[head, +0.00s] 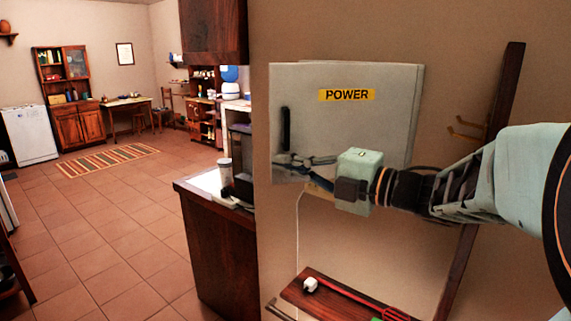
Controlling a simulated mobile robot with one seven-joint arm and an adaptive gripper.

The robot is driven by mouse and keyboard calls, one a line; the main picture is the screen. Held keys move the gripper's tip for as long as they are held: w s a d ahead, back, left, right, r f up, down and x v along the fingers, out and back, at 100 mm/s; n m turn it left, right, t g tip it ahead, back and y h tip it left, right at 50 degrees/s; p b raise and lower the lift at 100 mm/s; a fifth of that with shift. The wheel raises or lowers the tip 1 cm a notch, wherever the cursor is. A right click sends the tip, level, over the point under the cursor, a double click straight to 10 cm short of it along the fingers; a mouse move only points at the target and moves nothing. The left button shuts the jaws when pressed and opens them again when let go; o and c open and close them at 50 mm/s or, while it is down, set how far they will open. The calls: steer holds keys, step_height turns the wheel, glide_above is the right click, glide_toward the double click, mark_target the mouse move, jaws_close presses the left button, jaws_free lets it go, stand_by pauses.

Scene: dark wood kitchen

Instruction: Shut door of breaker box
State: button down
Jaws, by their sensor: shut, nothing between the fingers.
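The breaker box is on the wall at the right of the middle, and its pale grey door (365,125) carries a yellow POWER label. A dark upright handle (286,128) is near the door's left edge. The door covers most of the front of the box; I cannot tell whether a small gap is left at its edge. My gripper (282,160) is shut and empty, in front of the door's lower left part, just below the handle. Whether the fingers touch the door is unclear. My wrist hides the lower right of the box.
A wooden shelf (325,297) with a white item and a red item is below the box. A dark wooden post (507,75) and brass hooks (467,128) are to its right. A counter (222,240) stands to the left, with open tiled floor (110,220) beyond.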

steer(key=shift+w, duration=0.15)
steer(key=w+d+m+t+h+b, duration=0.1)
steer(key=w+m+t+h+b, duration=0.3)
steer(key=w, duration=0.8)
steer(key=w+d+m+t+h+b, duration=0.2)
steer(key=w+h+b, duration=0.5)
steer(key=w, duration=0.5)
steer(key=m+t, duration=0.1)
steer(key=m, duration=0.1)
steer(key=shift+d+m+t, duration=0.2)
steer(key=shift+m+t, duration=0.2)
steer(key=shift+d+r, duration=0.1)
